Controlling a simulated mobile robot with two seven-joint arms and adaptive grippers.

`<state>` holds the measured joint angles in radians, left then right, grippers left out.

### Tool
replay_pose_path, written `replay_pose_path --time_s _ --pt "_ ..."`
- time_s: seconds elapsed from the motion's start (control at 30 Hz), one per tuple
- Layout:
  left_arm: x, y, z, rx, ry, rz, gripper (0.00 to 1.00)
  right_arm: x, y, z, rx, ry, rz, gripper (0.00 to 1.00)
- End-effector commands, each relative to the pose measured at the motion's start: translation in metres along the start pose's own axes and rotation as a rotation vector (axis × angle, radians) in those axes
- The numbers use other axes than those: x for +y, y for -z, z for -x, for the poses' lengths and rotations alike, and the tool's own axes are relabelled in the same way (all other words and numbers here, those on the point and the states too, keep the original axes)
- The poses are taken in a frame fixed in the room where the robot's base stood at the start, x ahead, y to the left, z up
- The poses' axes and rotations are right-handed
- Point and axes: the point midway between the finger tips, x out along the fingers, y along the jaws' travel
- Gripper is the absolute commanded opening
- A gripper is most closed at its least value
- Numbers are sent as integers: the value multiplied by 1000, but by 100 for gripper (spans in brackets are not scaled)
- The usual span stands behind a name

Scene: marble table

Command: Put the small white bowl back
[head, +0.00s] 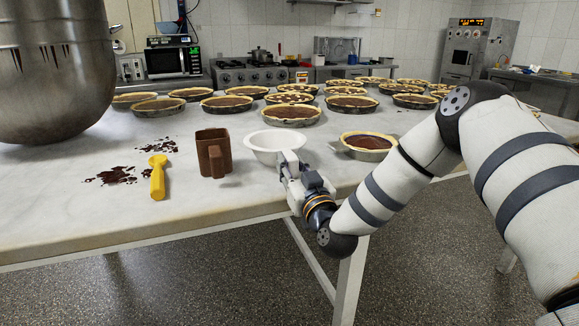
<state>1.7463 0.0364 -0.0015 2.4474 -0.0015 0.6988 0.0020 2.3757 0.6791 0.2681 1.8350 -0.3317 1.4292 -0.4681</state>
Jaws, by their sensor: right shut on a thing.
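The small white bowl (268,141) is at the front of the marble table (225,196), between a brown square container and a pie. It looks upright; I cannot tell whether it rests on the table or is slightly above it. My right gripper (288,161) is shut on the near right side of the bowl's rim. The gripper hides part of the bowl's near wall. My left gripper is not in view.
A pie (368,145) is close on the right. Several pies fill the back. A large steel mixing bowl (55,70) looms at left.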

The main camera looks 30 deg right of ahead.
Motion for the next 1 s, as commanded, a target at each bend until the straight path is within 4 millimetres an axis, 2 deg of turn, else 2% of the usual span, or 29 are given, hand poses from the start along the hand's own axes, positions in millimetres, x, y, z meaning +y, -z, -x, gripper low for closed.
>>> replay_pose_path --time_s 0.17,0.2,0.3,0.67,0.77,1.0 --pt "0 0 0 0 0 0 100 0 -1 0 3 0 0 0" --pt "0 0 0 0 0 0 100 0 -2 0 1 0 1 25" --pt "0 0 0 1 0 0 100 0 -1 0 2 0 0 43" --pt "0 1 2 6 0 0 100 0 3 3 2 0 -1 43" --pt "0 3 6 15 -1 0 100 0 4 21 2 1 -1 43" --pt "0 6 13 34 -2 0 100 -1 3 80 0 2 -1 43"
